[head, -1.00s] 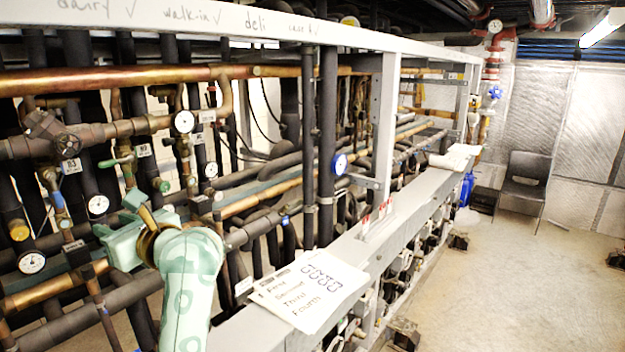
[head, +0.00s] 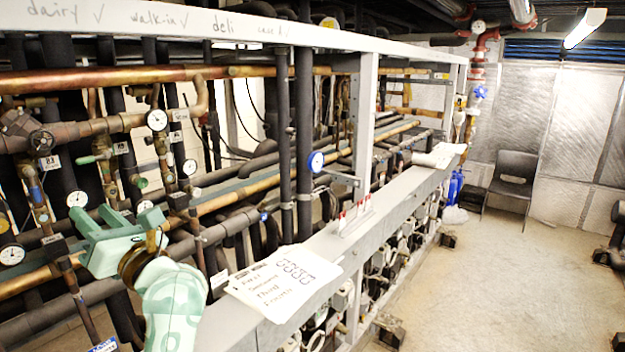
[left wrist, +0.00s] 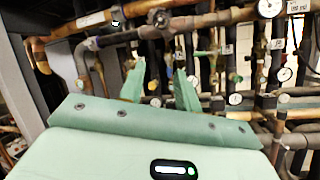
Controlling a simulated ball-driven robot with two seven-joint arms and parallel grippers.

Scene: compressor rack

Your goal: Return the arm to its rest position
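My left gripper (head: 98,219) is pale green and shows at the left of the head view, in front of the pipe rack. Its forearm comes up from the bottom edge. In the left wrist view the two fingers of the left gripper (left wrist: 159,82) stand apart with nothing held between them. Pipes and gauges show behind them; I cannot tell how close the fingers are to these. My right gripper is in neither view.
Printed sheets (head: 283,281) lie on the ledge. A dark chair (head: 512,180) stands at the back wall. The floor (head: 500,270) at right is mostly clear.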

